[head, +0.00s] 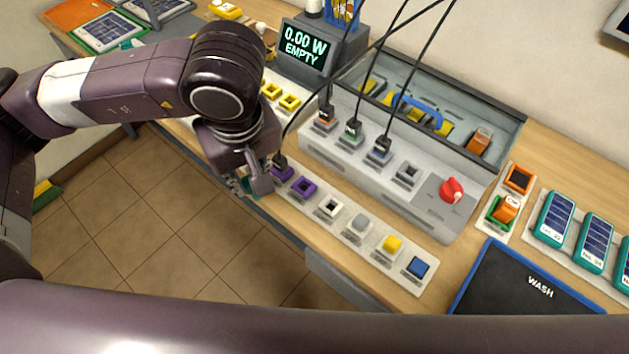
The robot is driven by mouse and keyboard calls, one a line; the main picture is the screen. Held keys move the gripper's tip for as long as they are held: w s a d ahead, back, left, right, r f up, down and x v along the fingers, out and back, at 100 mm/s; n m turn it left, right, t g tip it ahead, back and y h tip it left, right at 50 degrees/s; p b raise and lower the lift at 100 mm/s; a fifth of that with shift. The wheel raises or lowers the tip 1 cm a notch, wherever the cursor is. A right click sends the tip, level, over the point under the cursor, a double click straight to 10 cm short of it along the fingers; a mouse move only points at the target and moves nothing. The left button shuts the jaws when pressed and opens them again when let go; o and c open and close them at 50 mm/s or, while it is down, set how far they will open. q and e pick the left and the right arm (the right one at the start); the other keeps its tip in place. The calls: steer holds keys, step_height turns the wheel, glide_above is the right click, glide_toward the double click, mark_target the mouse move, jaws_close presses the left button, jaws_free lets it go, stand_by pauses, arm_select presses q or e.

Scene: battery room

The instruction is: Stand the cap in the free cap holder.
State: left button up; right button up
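My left gripper (250,184) points down at the near edge of the workbench, at the left end of a light strip of coloured square holders. A bit of teal shows at its fingertips; I cannot tell whether this is the cap, or whether the fingers are shut on it. On the strip, a purple holder (304,187) and a white holder (330,207) show dark open centres. A grey block (359,223), a yellow block (392,244) and a blue square (419,267) fill the other places. My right gripper is out of view.
A dark plug with a cable (282,168) stands right beside the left gripper. Behind the strip is a grey unit (315,146) with several cabled plugs and a red knob (452,190). A WASH mat (490,285) lies at right.

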arm_select(q)
steer(key=s+d+n+y, duration=0.1)
steer(key=d+n+y, duration=0.1)
steer(key=d+n, duration=0.2)
steer(key=m+h+p, duration=0.1)
steer(key=m+h, duration=2)
steer(key=m, duration=0.6)
glide_above(319, 205)
step_height(319, 205, down, 8)
steer(key=shift+s+r, duration=0.1)
step_height(319, 205, down, 6)
steer(key=b, duration=0.5)
steer(key=shift+b, duration=0.4)
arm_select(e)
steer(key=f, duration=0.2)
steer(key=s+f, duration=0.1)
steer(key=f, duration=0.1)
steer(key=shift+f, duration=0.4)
